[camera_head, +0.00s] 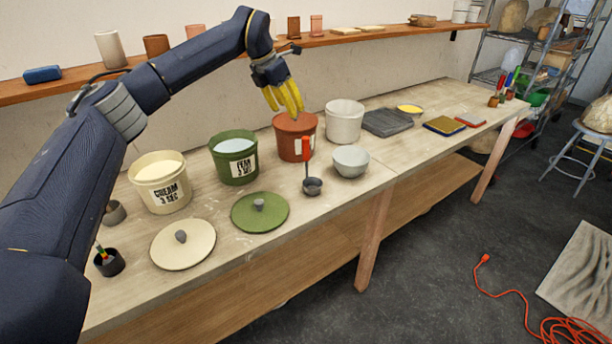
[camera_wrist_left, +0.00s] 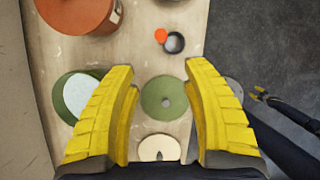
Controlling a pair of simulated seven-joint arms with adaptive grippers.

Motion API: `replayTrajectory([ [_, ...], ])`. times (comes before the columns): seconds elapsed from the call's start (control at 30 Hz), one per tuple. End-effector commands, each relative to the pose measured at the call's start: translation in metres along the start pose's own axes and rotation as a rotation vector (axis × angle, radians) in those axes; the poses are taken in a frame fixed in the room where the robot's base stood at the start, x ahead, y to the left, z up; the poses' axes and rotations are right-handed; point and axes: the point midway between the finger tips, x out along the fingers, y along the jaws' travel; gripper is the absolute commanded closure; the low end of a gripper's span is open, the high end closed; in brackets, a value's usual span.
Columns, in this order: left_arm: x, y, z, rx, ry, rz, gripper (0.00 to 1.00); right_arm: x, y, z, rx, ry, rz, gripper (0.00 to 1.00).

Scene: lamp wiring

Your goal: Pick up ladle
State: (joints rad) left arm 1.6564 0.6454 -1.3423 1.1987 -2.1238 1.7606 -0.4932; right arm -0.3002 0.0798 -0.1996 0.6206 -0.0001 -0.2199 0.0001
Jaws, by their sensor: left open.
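The ladle (camera_head: 312,186) is a small dark grey cup with an upright red handle. It stands on the workbench (camera_head: 340,205) in front of the terracotta bucket (camera_head: 283,136). In the left wrist view the ladle (camera_wrist_left: 175,43) is seen from above, with the red handle end beside the cup. My left gripper (camera_head: 286,108) has yellow fingers and hangs above the terracotta bucket, behind and above the ladle. In the left wrist view my left gripper (camera_wrist_left: 163,80) is open with nothing between its fingers. My right gripper (camera_wrist_left: 256,92) shows small at the right there.
A white bowl (camera_head: 351,161) sits close to the ladle's right. A green lid (camera_head: 272,218) and cream lid (camera_head: 193,252) lie to its left. A green bucket (camera_head: 222,165), cream bucket (camera_head: 174,201) and white bucket (camera_head: 343,127) stand along the bench. A shelf (camera_head: 350,37) runs along the wall.

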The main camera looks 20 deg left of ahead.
Motion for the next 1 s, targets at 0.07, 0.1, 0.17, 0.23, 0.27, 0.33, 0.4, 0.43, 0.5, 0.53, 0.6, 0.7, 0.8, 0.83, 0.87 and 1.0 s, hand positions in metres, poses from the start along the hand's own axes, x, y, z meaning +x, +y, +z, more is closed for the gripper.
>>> replayTrajectory([
  [0.07,0.013,-0.001,-0.001,0.000,0.004,-0.001,0.51,0.000,0.000,0.001,0.000,-0.001,0.000,0.56],
  [0.1,0.020,-0.001,-0.001,0.000,0.004,-0.002,0.51,0.000,0.000,0.001,0.000,-0.002,0.000,0.56],
  [0.17,0.031,-0.001,-0.001,0.000,0.003,-0.003,0.51,0.000,0.000,0.002,0.000,-0.002,0.000,0.56],
  [0.23,0.045,-0.001,-0.001,0.000,0.004,-0.004,0.51,0.000,0.000,0.002,0.000,-0.002,0.000,0.56],
  [0.27,0.050,-0.001,-0.001,0.000,0.003,-0.003,0.51,0.000,-0.001,0.002,0.000,-0.002,-0.001,0.56],
  [0.33,0.063,-0.001,-0.001,0.000,0.003,-0.002,0.51,0.000,-0.001,0.002,0.000,-0.002,-0.001,0.56],
  [0.4,0.075,-0.001,-0.001,-0.001,0.002,-0.003,0.51,0.000,-0.001,0.002,0.000,-0.003,-0.001,0.56],
  [0.43,0.080,-0.001,-0.001,-0.001,0.003,-0.004,0.51,0.000,-0.001,0.002,0.000,-0.003,-0.001,0.56],
  [0.5,0.090,-0.001,0.000,0.000,0.001,-0.002,0.51,0.000,-0.001,0.002,-0.001,-0.003,-0.001,0.56],
  [0.53,0.094,-0.001,-0.001,0.000,0.002,-0.002,0.51,0.000,-0.001,0.002,0.000,-0.002,-0.001,0.56],
  [0.6,0.102,-0.001,-0.001,-0.001,0.002,-0.002,0.51,0.000,0.000,0.002,0.000,-0.002,-0.001,0.56],
  [0.7,0.109,-0.001,0.000,-0.001,0.000,-0.002,0.51,0.000,-0.001,0.002,-0.001,-0.002,-0.001,0.56],
  [0.8,0.113,-0.001,0.000,0.000,0.000,-0.002,0.51,0.000,0.000,0.002,-0.001,-0.002,-0.001,0.56],
  [0.83,0.114,-0.001,0.000,0.000,0.000,-0.002,0.51,0.000,0.000,0.002,-0.001,-0.002,-0.001,0.56],
  [0.87,0.115,-0.001,0.000,0.000,0.000,-0.002,0.51,0.000,0.000,0.001,-0.001,-0.002,-0.001,0.56],
  [1.0,0.119,-0.001,0.000,0.000,0.000,-0.002,0.51,0.000,0.000,0.001,-0.001,-0.002,0.000,0.56],
])
